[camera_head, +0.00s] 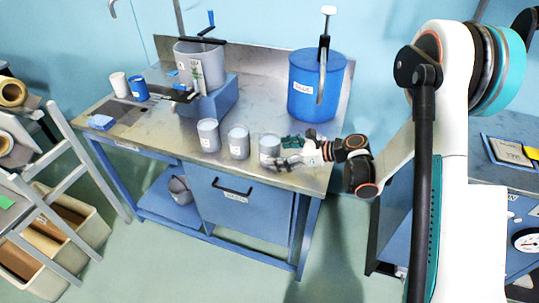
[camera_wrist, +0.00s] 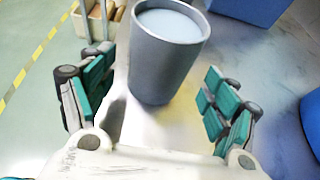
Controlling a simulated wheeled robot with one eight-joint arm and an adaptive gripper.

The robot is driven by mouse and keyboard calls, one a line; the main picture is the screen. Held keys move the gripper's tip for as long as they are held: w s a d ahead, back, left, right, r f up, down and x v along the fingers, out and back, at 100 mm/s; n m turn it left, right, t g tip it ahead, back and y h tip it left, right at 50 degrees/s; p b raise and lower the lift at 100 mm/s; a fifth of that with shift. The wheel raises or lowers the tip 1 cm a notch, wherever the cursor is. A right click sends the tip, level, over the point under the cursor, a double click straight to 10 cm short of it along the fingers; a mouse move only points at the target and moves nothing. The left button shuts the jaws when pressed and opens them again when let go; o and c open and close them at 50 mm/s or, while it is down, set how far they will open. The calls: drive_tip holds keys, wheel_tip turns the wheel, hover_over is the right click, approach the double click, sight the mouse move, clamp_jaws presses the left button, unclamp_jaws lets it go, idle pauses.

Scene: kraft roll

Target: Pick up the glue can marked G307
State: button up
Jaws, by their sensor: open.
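Three grey cans with pale tops stand in a row near the front edge of the workbench: a left can (camera_head: 208,137), a middle can (camera_head: 239,143) and a right can (camera_head: 268,148). Their small white labels are too small to read, so I cannot tell which is G307. My gripper (camera_head: 290,152) is at the right can, coming from its right. In the wrist view one grey can (camera_wrist: 165,60) stands upright between the spread green-padded fingers of my gripper (camera_wrist: 155,88). A gap shows between the can and the right finger. No label shows on it there.
The metal-topped workbench (camera_head: 150,125) carries a large blue glue drum (camera_head: 308,88) behind, a grey pot (camera_head: 188,70) on a blue stand, and a white (camera_head: 119,85) and a blue cup (camera_head: 139,90) at left. Bare bench lies left of the cans.

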sight(269, 151)
drive_tip(key=x, duration=0.1)
drive_tip(key=b+x, duration=0.1)
drive_tip(key=x, duration=0.2)
drive_tip(key=shift+a+r, duration=0.2)
drive_tip(key=shift+a, duration=0.05)
drive_tip(key=c, duration=1.5)
drive_tip(key=shift+r, duration=0.3)
drive_tip(key=shift+r+p, duration=3.2)
drive_tip(key=shift+r, duration=6.45)
drive_tip(key=shift+r, duration=0.1)
